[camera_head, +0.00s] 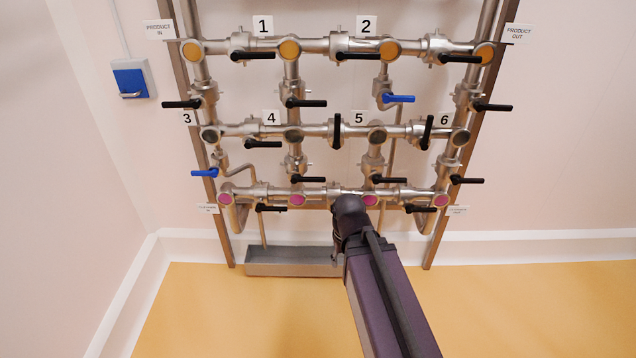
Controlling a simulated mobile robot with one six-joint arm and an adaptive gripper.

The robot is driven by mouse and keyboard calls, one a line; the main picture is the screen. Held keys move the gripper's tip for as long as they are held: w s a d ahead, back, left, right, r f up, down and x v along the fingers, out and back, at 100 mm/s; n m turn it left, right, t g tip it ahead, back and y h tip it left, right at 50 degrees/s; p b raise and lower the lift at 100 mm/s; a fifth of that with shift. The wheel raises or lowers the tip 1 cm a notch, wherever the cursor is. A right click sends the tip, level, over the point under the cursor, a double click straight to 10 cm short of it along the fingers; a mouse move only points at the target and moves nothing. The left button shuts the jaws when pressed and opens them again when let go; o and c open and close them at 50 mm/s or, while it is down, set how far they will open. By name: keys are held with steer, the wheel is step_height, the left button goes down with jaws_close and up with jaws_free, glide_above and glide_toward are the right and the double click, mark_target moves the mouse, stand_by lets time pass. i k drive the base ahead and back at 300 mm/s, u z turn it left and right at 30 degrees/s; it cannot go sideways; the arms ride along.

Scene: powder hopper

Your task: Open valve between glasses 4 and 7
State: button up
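A steel pipe grid hangs on the wall with three rows of round glasses. The number 4 label (270,118) is beside a dark glass (293,136) in the middle row. Below it is a magenta glass (297,200) in the bottom row; I see no number 7 label. The vertical pipe joining these two glasses carries a valve with a black handle (308,180), which lies level, across the pipe. My gripper cannot be made out; my arm hides that area.
Other black handles lie close by, on the pipe left of glass 4 (262,144) and on the bottom row (271,208). Two handles (337,132) stand upright. Blue handles (204,173) sit on side branches. A steel trough (292,262) is below. The orange floor is clear on the left.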

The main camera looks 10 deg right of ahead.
mark_target(295, 179)
steer(key=u, duration=0.15)
steer(key=i, duration=0.95)
steer(key=u, duration=0.65)
steer(key=k, duration=0.3)
steer(key=u, duration=0.1)
